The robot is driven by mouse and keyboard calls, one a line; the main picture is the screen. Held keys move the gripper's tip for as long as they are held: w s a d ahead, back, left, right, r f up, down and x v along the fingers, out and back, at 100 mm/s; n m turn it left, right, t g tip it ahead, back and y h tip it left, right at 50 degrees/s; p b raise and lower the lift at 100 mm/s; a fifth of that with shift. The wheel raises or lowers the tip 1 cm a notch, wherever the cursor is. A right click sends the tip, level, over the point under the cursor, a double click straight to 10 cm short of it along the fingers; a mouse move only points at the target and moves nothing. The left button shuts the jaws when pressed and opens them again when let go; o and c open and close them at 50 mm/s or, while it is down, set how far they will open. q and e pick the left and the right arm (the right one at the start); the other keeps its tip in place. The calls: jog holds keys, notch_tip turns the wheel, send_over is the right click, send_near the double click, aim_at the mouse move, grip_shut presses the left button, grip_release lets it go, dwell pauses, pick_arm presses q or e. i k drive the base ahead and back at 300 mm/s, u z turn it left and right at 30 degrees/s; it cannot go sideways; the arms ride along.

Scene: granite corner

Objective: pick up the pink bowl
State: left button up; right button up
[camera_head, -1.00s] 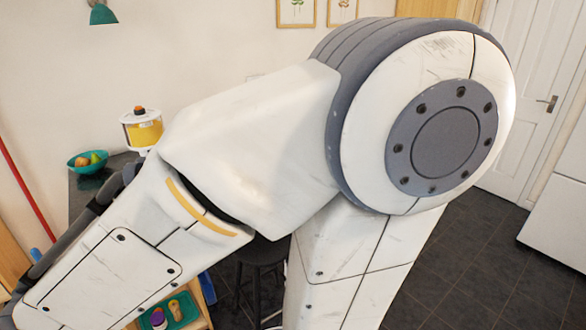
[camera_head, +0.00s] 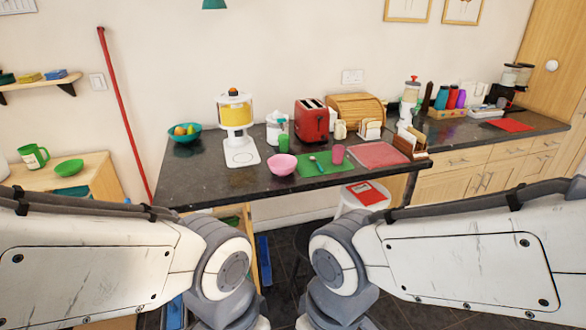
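The pink bowl (camera_head: 282,165) stands upright on the dark granite counter (camera_head: 215,187), near its front edge. It sits just left of a green placemat (camera_head: 342,165) and right of the white base of a juice dispenser (camera_head: 236,125). Nothing covers the bowl. My two arms show at the lower left and lower right, both below and in front of the counter, apart from the bowl. Neither gripper is in the picture, so their state is hidden.
A red toaster (camera_head: 312,120) and a teal fruit bowl (camera_head: 184,132) stand behind on the counter. A pink cup (camera_head: 337,154) and green cup (camera_head: 283,143) are near the bowl. A stool (camera_head: 366,194) stands at the counter's front. A red pole (camera_head: 122,110) leans on the wall.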

aim_at(282, 165)
jog(key=z, duration=0.05)
jog(key=i, duration=1.8)
jog(key=u, duration=0.5)
